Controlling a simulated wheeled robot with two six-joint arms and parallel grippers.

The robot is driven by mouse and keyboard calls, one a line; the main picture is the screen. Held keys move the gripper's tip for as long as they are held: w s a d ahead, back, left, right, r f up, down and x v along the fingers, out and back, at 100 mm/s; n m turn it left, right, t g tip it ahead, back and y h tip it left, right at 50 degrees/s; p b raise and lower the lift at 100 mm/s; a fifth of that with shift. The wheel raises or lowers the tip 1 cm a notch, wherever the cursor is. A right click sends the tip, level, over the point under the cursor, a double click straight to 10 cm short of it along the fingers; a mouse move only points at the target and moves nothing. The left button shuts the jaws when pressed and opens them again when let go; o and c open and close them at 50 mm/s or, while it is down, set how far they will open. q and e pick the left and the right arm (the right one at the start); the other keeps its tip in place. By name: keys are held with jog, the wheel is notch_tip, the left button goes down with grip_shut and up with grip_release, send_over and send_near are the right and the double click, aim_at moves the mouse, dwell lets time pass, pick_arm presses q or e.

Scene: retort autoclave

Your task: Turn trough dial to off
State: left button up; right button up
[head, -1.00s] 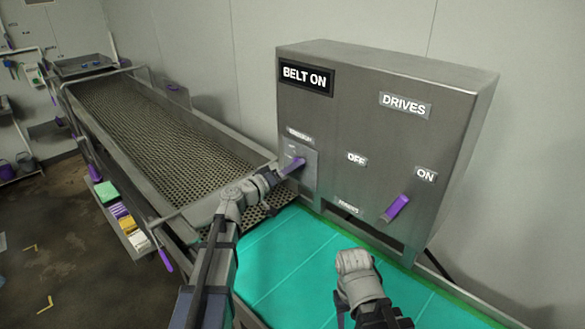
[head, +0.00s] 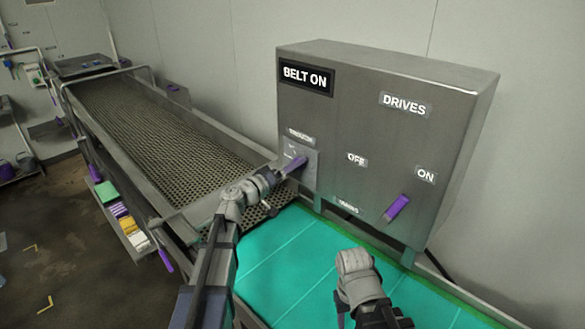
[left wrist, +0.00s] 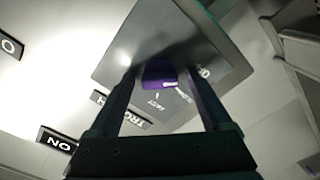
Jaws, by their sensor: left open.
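The trough dial (head: 295,163) is a purple handle on a small grey plate at the left of the steel control box (head: 385,130). My left gripper (head: 283,171) is right at it in the head view. In the left wrist view the purple dial (left wrist: 158,73) shows between the two dark, spread fingers of my left gripper (left wrist: 159,82), with visible gaps at the sides. Whether a finger touches it cannot be told. Lettering on the plate is partly hidden by the fingers. My right arm's end is low in the middle of the head view; its fingers are hidden.
A second purple handle (head: 397,208) sits on the box near the ON label (head: 425,175). A BELT ON display (head: 306,77) is at upper left. A green belt (head: 300,260) runs below the box. A mesh conveyor (head: 140,125) extends to the back left.

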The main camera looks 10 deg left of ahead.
pick_arm(q)
jog(key=v, duration=0.7)
jog(key=shift+s+a, duration=0.2)
jog(key=shift+s, duration=0.15)
